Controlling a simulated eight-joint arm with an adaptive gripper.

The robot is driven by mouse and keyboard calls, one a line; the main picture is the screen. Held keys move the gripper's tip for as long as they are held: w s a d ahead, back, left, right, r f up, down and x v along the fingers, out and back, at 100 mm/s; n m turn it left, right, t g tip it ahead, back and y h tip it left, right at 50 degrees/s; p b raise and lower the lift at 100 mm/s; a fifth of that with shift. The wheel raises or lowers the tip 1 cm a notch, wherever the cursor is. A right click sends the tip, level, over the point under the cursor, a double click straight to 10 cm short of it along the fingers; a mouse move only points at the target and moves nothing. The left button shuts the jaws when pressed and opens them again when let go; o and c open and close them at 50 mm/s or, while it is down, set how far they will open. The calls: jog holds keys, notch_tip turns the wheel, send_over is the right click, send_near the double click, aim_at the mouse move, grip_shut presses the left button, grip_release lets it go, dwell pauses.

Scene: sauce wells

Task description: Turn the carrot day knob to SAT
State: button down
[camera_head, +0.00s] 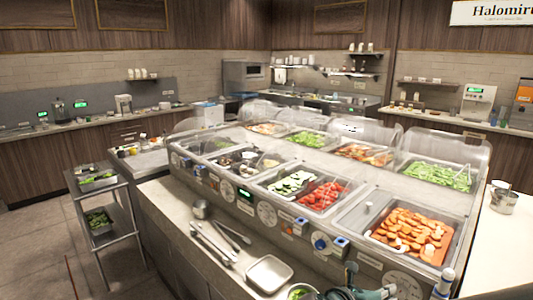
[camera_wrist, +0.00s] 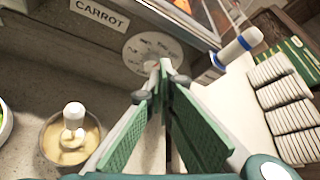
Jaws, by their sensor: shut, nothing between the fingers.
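The carrot day dial, a pale round disc with lettering (camera_wrist: 140,47), is on the counter front beside the CARROT label (camera_wrist: 100,14) in the wrist view. My gripper (camera_wrist: 166,68) is shut and empty, with its fingertips in front of the dial's lower part. Whether the tips touch the dial is unclear. In the head view the dial (camera_head: 404,284) shows at the bottom, below the carrot tray (camera_head: 371,229), with my gripper (camera_head: 388,292) at its left.
A white and blue cylinder (camera_wrist: 238,48) stands close to the right of the dial. A bowl of pale sauce (camera_wrist: 46,150) with a white-topped utensil is at lower left. White stacked pieces (camera_wrist: 284,92) are at right. A metal pan (camera_head: 269,274) lies on the front ledge.

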aim_at(400, 291)
jog(key=shift+w+a+f+b, duration=0.25)
jog(key=shift+a+f+b, duration=0.2)
jog(key=shift+a, duration=0.15)
jog(key=shift+w+a+f+b, duration=0.2)
jog(key=shift+a+f+b, duration=0.25)
jog(key=shift+a, duration=0.1)
jog(key=shift+w+d+b, duration=0.3)
jog(key=shift+w+d, duration=2.2)
jog(key=shift+s+f, duration=0.1)
jog(key=shift+s, duration=0.05)
jog(key=shift+s+d+r+p, duration=0.35)
jog(key=shift+d+r+p, duration=0.1)
jog(key=shift+r, duration=0.05)
jog(key=shift+s+d+r, duration=0.1)
jog(key=shift+s+d, duration=0.25)
jog(key=shift+s, duration=0.05)
dwell(0.6)
jog(key=shift+r+p, duration=0.4)
jog(key=shift+p, duration=0.1)
